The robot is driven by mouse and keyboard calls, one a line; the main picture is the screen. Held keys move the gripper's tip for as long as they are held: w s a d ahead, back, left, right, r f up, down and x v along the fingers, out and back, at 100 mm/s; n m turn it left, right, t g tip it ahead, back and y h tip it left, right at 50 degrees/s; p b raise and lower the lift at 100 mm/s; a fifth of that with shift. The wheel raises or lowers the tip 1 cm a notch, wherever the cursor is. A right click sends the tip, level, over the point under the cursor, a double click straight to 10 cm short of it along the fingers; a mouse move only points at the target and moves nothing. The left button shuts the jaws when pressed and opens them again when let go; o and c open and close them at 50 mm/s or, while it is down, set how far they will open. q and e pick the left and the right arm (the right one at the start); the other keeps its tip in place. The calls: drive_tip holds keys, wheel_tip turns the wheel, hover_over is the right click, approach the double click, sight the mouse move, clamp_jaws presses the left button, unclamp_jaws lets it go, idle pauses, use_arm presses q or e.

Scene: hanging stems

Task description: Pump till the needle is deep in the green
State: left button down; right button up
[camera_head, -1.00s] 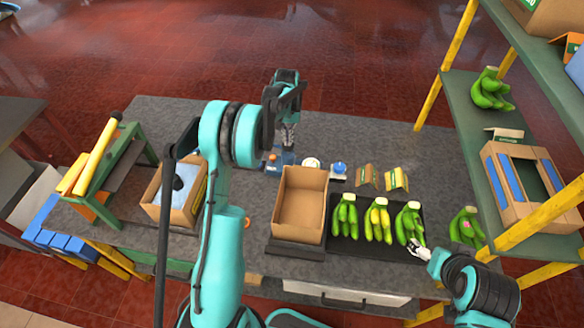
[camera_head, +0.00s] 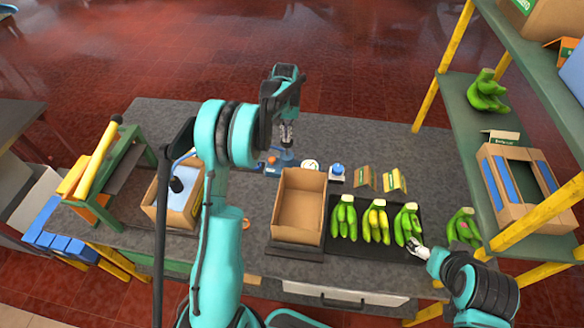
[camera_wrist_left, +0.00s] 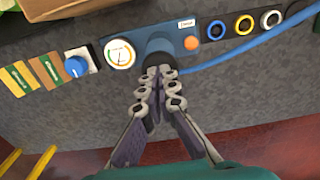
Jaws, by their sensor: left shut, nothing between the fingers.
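The round white gauge (camera_wrist_left: 120,54) has a coloured rim with green and orange parts; its thin needle is too small to read surely. It also shows in the head view (camera_head: 310,166). Beside it on the blue panel (camera_wrist_left: 205,36) is a dark blue round pump top (camera_wrist_left: 158,42), partly hidden by my left gripper. My left gripper (camera_wrist_left: 159,72) is shut and empty, its fingertips over the pump top; touching or just apart, I cannot tell. It also shows in the head view (camera_head: 287,143). My right gripper (camera_head: 418,250) is by the right-hand bananas, its jaws too small to judge.
A blue knob (camera_wrist_left: 76,66) stands beside the gauge, and an orange button (camera_wrist_left: 191,43) on the panel's other side. An open cardboard box (camera_head: 300,205) and a black tray (camera_head: 345,248) with banana bunches are in front. A blue hose (camera_wrist_left: 245,54) runs off right.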

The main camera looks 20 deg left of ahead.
use_arm(q)
drive_tip(key=shift+f, duration=0.1)
drive_tip(key=shift+f+b, duration=1.4)
drive_tip(key=shift+f, duration=0.3)
drive_tip(key=shift+r+p, duration=0.95)
drive_tip(key=shift+r, duration=0.85)
drive_tip(key=shift+f, duration=0.1)
